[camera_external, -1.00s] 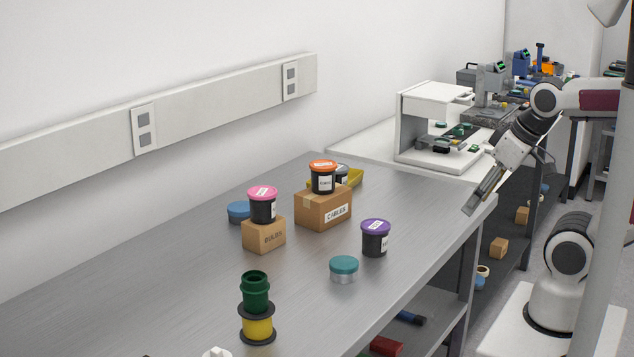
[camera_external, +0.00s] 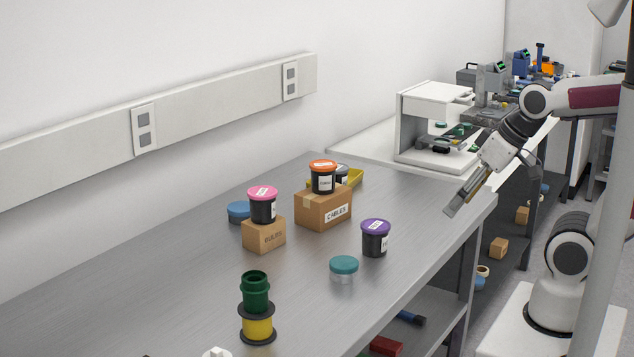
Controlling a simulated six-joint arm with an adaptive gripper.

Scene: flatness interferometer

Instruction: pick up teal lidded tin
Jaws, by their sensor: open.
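The teal lidded tin (camera_external: 344,269) stands upright on the steel table, near its right front edge. It has a teal lid and a silvery body. My gripper (camera_external: 455,209) is open and empty, over the right end of the table. It is up and to the right of the tin in the picture, well apart from it. The gripper points down and to the left.
A black jar with a purple lid (camera_external: 375,238) stands just behind the tin. Boxes (camera_external: 323,208) with lidded jars on top stand farther back. A green and yellow spool stack (camera_external: 256,308) stands front left. Bare table lies between the tin and spools.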

